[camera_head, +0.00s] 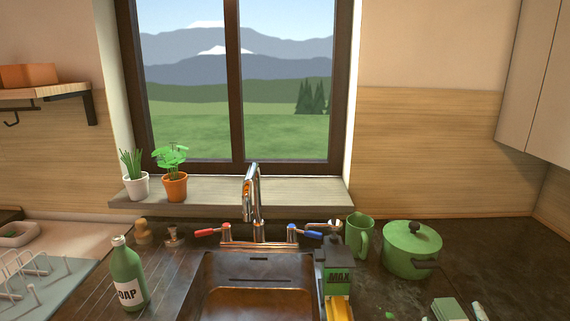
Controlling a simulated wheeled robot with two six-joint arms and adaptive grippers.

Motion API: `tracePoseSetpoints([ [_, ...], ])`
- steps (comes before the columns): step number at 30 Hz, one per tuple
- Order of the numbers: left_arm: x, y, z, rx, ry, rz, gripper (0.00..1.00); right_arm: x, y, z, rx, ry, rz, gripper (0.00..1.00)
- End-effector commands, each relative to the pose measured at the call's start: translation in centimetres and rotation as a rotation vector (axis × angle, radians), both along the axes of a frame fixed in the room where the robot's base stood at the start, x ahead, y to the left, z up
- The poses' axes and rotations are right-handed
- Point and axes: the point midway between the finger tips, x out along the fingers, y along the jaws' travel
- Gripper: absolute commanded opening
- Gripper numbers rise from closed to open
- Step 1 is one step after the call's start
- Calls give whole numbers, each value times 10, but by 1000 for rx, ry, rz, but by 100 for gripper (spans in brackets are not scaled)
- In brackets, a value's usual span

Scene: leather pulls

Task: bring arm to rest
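Neither of my arms nor grippers shows in the head view. A dark-rimmed sink (258,272) sits in the counter below the window, and its basin looks empty where I can see it. A metal faucet (252,190) stands behind it, with a red lever (208,232) on the left and a blue lever (306,232) on the right.
A green soap bottle (126,275) stands left of the sink. A white rack (40,275) is far left. Two potted plants (174,186) sit on the sill.

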Motion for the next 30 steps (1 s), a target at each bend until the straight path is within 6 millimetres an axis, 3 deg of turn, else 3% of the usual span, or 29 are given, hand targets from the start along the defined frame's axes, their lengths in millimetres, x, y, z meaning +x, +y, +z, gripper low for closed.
tracePoseSetpoints([
  [1, 0, 0, 0, 0, 0, 0, 78, -21, -4, -40, 136, 127, -51, 73],
  [3, 0, 0, 0, 0, 1, 0, 78, -53, -1, -91, 300, 302, -110, 73],
  [6, 0, 0, 0, 0, 1, 0, 78, -100, 15, -144, 470, 520, -166, 73],
  [9, 0, 0, 0, 0, 0, 0, 78, -145, 35, -179, 595, 709, -202, 73],
  [15, 0, 0, 0, 0, 0, 0, 78, -236, 81, -218, 779, 1057, -236, 73],
  [16, 0, 0, 0, 0, 0, 0, 78, -241, 84, -228, 789, 1089, -242, 73],
  [19, 0, 0, 0, 0, -1, 0, 78, -231, 77, -280, 788, 1105, -263, 73],
  [23, 0, 0, 0, 0, 0, 0, 78, -234, 70, -347, 792, 1131, -286, 73],
  [26, 0, 0, 0, -1, 0, 0, 78, -249, 65, -403, 796, 1155, -306, 73],
  [30, 0, -1, 0, -1, -1, 0, 78, -298, 58, -482, 804, 1200, -339, 73],
])
